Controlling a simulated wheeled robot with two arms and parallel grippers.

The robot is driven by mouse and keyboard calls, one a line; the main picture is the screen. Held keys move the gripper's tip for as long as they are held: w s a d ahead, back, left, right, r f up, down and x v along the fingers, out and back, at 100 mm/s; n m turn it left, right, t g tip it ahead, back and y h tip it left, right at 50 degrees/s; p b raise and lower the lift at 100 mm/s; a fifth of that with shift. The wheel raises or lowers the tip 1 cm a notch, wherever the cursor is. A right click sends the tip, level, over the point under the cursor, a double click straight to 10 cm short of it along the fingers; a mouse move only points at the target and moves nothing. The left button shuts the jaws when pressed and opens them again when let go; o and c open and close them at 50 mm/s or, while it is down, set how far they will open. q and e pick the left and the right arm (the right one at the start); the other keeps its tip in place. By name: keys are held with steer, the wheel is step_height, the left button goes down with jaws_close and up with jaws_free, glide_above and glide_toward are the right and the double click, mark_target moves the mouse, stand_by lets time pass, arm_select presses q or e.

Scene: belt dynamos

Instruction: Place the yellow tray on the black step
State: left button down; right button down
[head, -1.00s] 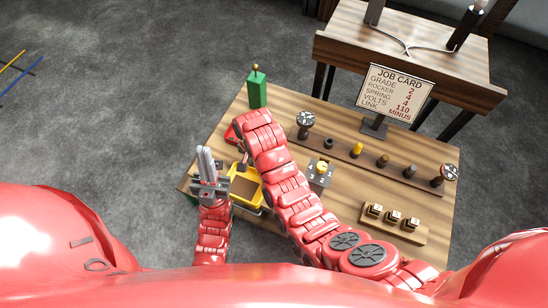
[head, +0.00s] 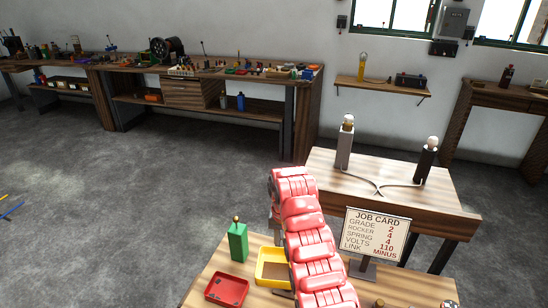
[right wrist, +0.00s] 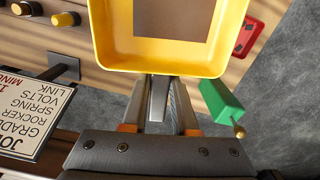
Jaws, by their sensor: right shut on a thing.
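The yellow tray (head: 261,264) has a brown patch on its floor. In the head view it is near the table's far left part, partly hidden by my right arm. In the right wrist view the tray (right wrist: 160,62) fills the top middle, with my right gripper (right wrist: 159,90) shut on its near wall. In the head view my right arm hides most of that gripper. My left gripper is not in view. I cannot make out the black step in these views.
A green block (head: 238,242) with a knob and a red tray (head: 227,290) stand left of the yellow tray. The job card (head: 375,233) stands to the right. A second table (head: 400,196) with two lamp posts is behind. A long workbench (head: 210,85) lines the wall.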

steer(key=d+r+n, duration=0.1)
steer(key=d+r, duration=1.1)
steer(key=d, duration=0.2)
steer(key=shift+d+r, duration=0.2)
steer(key=shift+r, duration=0.05)
steer(key=shift+w, duration=0.1)
